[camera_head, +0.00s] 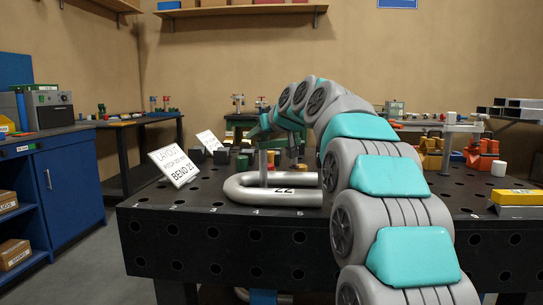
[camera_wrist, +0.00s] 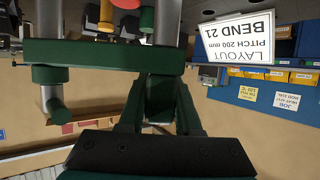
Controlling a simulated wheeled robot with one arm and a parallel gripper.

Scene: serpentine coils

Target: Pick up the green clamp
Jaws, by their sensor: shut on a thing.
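My gripper (camera_head: 266,124) is at the end of my grey and teal arm, raised over the black table in the head view. It is shut on the green clamp (camera_wrist: 105,53), which shows large and close in the wrist view. The clamp has a green crossbar, grey posts and a green knob at one side. In the head view the clamp is small and partly hidden by my arm, so its exact outline there is unclear. The jaw contact itself is mostly hidden.
A bent grey tube (camera_head: 240,191) marked 22 lies on the black perforated table (camera_head: 290,245). A sign (camera_head: 173,166) reading BEND 21 stands left of it. Several small blocks sit behind. A yellow block (camera_head: 517,197) lies at right. A blue cabinet (camera_head: 60,185) stands at left.

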